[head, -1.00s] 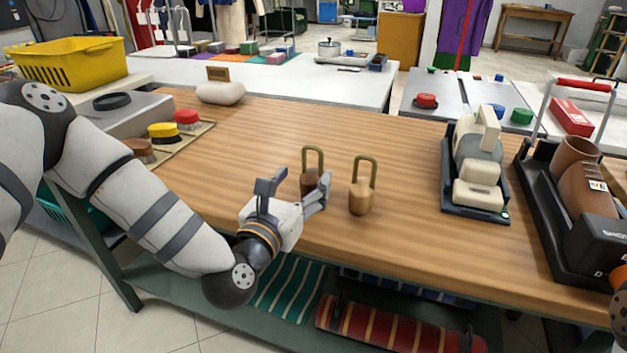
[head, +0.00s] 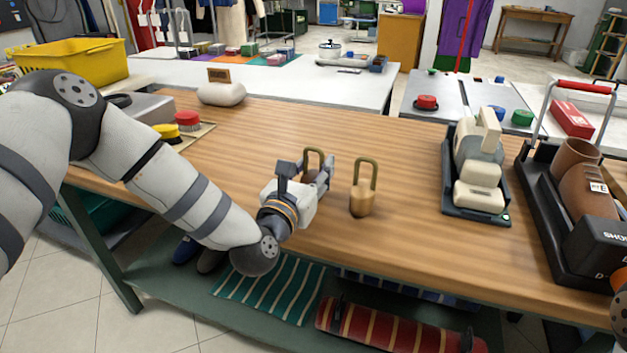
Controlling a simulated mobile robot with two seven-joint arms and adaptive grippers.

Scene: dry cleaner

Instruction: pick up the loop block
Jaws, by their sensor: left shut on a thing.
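I cannot tell whether this block still touches the table. The right, tan loop block (head: 362,203) stands upright and apart, just right of the gripper. My right gripper is not in view.
A dark tray with pale blocks (head: 507,213) and a black rack with brown boots (head: 545,245) stand on the right. A pale stone-like holder (head: 221,93) stands at the back left, with brushes (head: 188,119) nearby.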

